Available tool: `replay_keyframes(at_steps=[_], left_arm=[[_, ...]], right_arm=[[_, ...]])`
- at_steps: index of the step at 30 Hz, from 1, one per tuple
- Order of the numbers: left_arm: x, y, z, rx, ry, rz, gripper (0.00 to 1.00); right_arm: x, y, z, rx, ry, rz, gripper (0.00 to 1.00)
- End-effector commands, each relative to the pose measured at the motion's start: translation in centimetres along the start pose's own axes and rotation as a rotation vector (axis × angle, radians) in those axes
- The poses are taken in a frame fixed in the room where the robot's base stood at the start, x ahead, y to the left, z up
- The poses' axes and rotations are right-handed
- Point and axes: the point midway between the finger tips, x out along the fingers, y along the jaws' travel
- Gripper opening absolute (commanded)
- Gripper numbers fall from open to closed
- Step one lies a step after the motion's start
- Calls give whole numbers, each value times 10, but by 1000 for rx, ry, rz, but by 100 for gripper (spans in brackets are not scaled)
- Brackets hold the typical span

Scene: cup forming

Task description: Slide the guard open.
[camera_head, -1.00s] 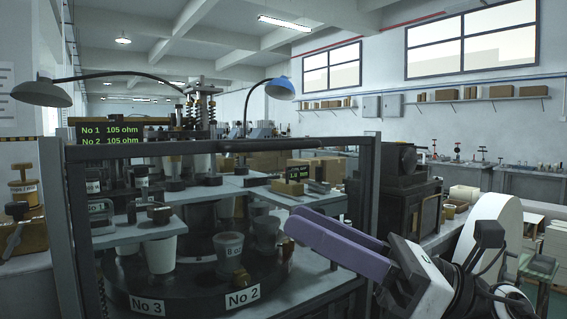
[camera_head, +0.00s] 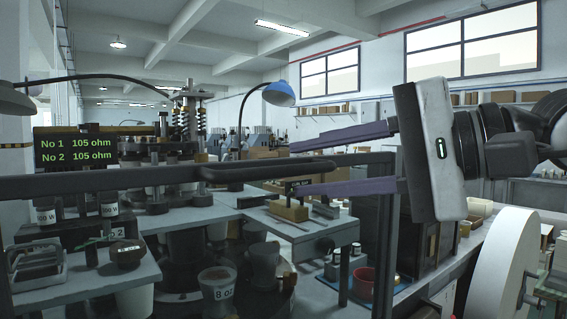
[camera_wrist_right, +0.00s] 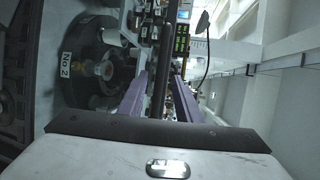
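The guard's dark top rail (camera_head: 110,181) crosses the head view from the left edge to a post on the right. A thick dark handle (camera_head: 250,173) is fixed along the rail. My right gripper (camera_head: 292,168) comes in from the right, with one purple finger above the rail and one below. In the right wrist view, the dark rail (camera_wrist_right: 160,65) passes between the open fingers of my right gripper (camera_wrist_right: 163,78). Contact cannot be told. My left gripper is not in view.
Behind the rail stand a green-lettered display (camera_head: 78,147), grey work shelves and a round turntable with cups (camera_head: 217,283). A dark machine box (camera_head: 372,240) stands behind my right gripper. A white wheel (camera_head: 502,265) is at the lower right.

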Motion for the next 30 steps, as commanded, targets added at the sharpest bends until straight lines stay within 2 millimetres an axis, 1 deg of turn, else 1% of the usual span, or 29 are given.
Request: replay_keyframes(at_steps=[1, 3, 6, 9, 13, 20, 21, 25, 26, 30], left_arm=[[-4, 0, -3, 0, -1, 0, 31], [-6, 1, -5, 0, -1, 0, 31], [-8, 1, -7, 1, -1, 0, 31], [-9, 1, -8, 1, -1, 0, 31], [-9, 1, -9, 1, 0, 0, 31], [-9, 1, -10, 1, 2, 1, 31], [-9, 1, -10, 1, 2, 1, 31], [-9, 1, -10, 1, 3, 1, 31], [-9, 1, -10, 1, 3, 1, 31], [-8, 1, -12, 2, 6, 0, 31]], right_arm=[[10, -2, 1, 3, -4, 2, 31], [22, -2, 1, 3, -3, 1, 31], [35, -2, 1, 3, -3, 0, 31], [44, -1, 0, 4, -1, 0, 31], [49, -1, 0, 3, -1, -2, 31], [49, 0, 0, 3, 0, -2, 31], [49, 0, 0, 3, 0, -1, 24], [49, 0, 0, 3, 0, -1, 2], [49, 0, 0, 3, 0, -1, 0], [49, 0, 0, 3, 0, -2, 0]])
